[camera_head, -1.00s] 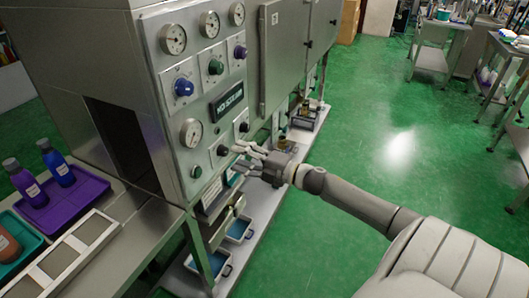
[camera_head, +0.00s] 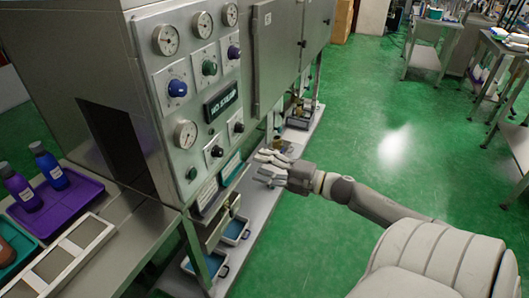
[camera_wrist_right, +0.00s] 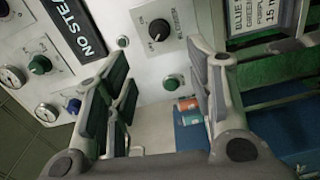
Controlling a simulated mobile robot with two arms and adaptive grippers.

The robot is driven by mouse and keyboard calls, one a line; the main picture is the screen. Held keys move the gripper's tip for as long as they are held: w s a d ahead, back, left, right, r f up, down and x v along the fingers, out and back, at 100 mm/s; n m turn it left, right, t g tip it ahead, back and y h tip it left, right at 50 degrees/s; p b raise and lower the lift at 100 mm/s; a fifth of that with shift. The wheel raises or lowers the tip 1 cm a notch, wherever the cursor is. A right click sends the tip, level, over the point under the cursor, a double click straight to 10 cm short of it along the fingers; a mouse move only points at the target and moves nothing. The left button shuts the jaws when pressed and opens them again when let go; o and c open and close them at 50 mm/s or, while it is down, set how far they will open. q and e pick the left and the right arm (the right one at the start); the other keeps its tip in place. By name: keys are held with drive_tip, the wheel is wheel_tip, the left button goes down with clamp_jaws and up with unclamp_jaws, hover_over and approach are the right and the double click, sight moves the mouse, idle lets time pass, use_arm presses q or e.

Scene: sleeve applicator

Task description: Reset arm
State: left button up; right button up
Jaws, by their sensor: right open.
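My right gripper (camera_head: 268,168) is open and empty in the head view. It hangs in the air in front of the machine's control panel (camera_head: 200,105), to the right of its lower knobs, and does not touch it. In the right wrist view the two fingers of the right gripper (camera_wrist_right: 165,90) stand wide apart, with nothing between them. Beyond them show a black knob (camera_wrist_right: 158,30), a green button (camera_wrist_right: 171,83) and part of a "NO STEAM" display (camera_wrist_right: 72,28). My left gripper is not in view.
A purple tray (camera_head: 85,205) with two bottles stands on the conveyor ledge at the left. Blue bins (camera_head: 236,230) sit on the low shelf below the panel. Metal tables (camera_head: 425,55) stand at the back right.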

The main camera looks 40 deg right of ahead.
idle(0.3)
drive_tip(key=s+d+f+m+g+h, duration=0.1)
drive_tip(key=s+d+f+m+h, duration=0.15)
drive_tip(key=f, duration=0.45)
drive_tip(key=s+d+f+m+h, duration=0.1)
drive_tip(key=d+f+m+h, duration=0.1)
drive_tip(key=f+m, duration=0.35)
drive_tip(key=s+d+f+m+g+h, duration=0.1)
drive_tip(key=d+f+h, duration=0.1)
drive_tip(key=f, duration=0.6)
drive_tip(key=s+a+f+m+g+h, duration=0.1)
drive_tip(key=s+f+m+g, duration=0.15)
drive_tip(key=s+f, duration=0.45)
drive_tip(key=s+a+f+m+g+h, duration=0.1)
drive_tip(key=s+a+f+m+g, duration=0.15)
drive_tip(key=f, duration=0.75)
drive_tip(key=s+a+f+m+g, duration=0.2)
drive_tip(key=s+a+f+g, duration=0.2)
drive_tip(key=s+a+f, duration=0.6)
drive_tip(key=s+a+f+m+g+y, duration=0.1)
drive_tip(key=s+a+f+m+g, duration=0.2)
drive_tip(key=s+a+f, duration=0.7)
drive_tip(key=s+a+g, duration=0.1)
drive_tip(key=s+a, duration=0.1)
drive_tip(key=s, duration=0.5)
drive_tip(key=shift+g, duration=0.3)
drive_tip(key=shift+y, duration=0.25)
